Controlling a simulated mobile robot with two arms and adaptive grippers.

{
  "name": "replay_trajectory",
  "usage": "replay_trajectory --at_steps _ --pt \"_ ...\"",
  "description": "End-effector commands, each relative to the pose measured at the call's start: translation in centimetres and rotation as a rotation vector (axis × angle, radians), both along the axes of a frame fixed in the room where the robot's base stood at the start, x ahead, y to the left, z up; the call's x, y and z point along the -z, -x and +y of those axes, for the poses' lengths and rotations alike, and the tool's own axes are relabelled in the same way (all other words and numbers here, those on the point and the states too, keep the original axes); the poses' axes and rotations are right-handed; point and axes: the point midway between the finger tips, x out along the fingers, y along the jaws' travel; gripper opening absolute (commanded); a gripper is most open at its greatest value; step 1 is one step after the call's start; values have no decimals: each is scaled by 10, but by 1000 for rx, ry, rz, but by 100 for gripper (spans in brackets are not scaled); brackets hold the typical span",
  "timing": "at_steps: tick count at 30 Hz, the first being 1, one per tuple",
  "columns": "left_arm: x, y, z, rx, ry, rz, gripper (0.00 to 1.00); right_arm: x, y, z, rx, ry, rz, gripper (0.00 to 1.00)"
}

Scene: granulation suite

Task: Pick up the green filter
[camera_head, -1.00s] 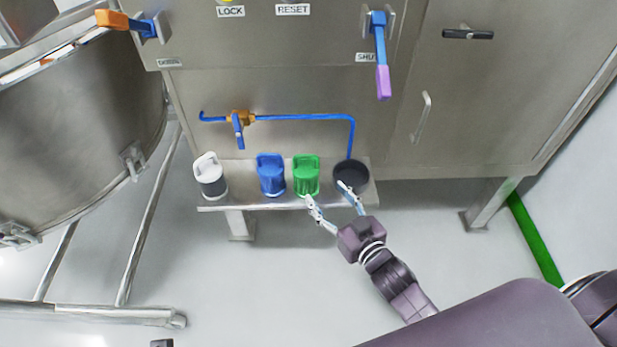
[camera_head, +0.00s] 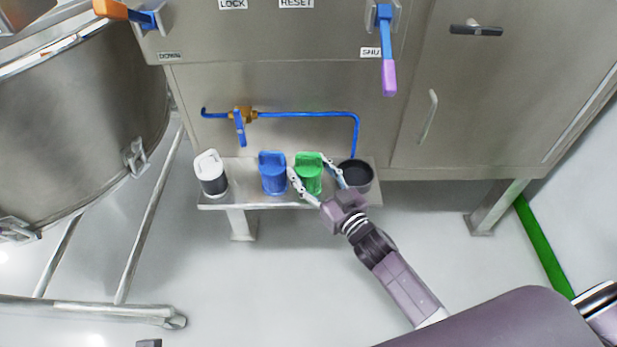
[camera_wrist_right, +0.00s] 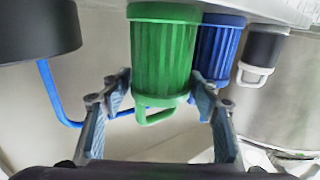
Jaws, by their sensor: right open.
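The green filter (camera_head: 309,172) stands upright on a small metal shelf (camera_head: 237,205) in the head view, between the blue filter (camera_head: 273,173) and a dark round cup (camera_head: 356,174). My right gripper (camera_head: 311,170) is open, with one finger on each side of the green filter. In the right wrist view the green filter (camera_wrist_right: 163,55) lies between and beyond the open fingers of the gripper (camera_wrist_right: 160,105). I cannot tell whether either finger touches it. My left gripper is not in view.
A white and black filter (camera_head: 211,173) stands at the shelf's left end. A blue pipe with a valve (camera_head: 239,125) runs on the cabinet wall above the shelf. A large steel vessel (camera_head: 75,110) stands at the left. The floor in front of the shelf is clear.

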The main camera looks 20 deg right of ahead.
Motion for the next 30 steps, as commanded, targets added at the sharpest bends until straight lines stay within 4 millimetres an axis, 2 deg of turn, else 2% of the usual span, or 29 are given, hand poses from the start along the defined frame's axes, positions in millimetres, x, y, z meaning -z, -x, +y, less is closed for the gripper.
replay_trajectory --at_steps 8,17,30 --pt "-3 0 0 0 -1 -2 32 0 -3 1 0 -1 1 56" --pt "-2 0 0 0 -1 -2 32 0 -2 1 0 0 1 22" --pt "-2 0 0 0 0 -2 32 -7 -3 1 -1 1 -1 22"
